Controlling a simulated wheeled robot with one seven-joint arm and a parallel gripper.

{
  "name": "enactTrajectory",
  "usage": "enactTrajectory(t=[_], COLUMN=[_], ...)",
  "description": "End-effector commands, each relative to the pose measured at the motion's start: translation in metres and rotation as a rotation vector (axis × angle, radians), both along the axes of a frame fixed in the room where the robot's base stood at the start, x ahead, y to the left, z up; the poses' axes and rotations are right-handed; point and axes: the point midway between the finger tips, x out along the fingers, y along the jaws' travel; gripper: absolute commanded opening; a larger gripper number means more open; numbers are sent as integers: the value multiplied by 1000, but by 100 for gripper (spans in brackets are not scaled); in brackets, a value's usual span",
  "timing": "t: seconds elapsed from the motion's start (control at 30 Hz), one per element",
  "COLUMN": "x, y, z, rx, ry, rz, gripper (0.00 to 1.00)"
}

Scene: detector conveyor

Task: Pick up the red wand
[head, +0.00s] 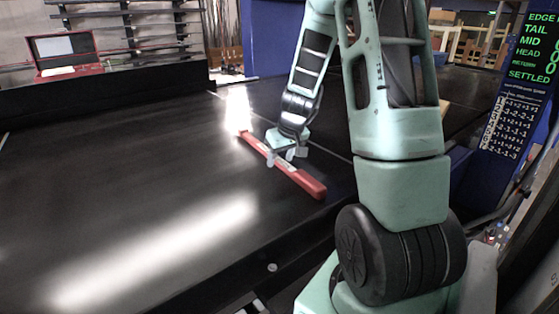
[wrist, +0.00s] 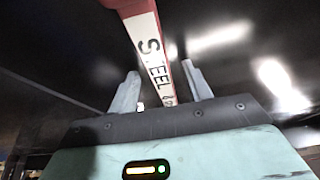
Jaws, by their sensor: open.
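The red wand (head: 302,179) lies flat on the black conveyor belt (head: 110,190), running from the upper left to the lower right near the belt's right side. My gripper (head: 287,153) is open and is over the middle of the wand. Part of the wand is hidden behind the gripper.
A red case (head: 68,53) with a screen stands on the ledge at the back left. A dark blue panel with a green readout (head: 535,48) stands at the right. Bright glare lies on the belt, and the belt left of the wand is clear.

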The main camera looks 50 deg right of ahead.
Motion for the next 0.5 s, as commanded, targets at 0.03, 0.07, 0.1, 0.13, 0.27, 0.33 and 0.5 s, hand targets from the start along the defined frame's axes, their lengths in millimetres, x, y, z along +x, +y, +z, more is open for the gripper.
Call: enactTrajectory(t=[0.03, 0.07, 0.1, 0.13, 0.27, 0.33, 0.5], x=[0, 0, 0, 0, 0, 0, 0], y=[0, 0, 0, 0, 0, 0, 0], z=[0, 0, 0, 0, 0, 0, 1], rx=[0, 0, 0, 0, 0, 0, -1], ry=[0, -1, -1, -1, -1, -1, -2], rz=[0, 0, 0, 0, 0, 0, -1], gripper=[49, 49, 49, 49, 24, 5, 0])
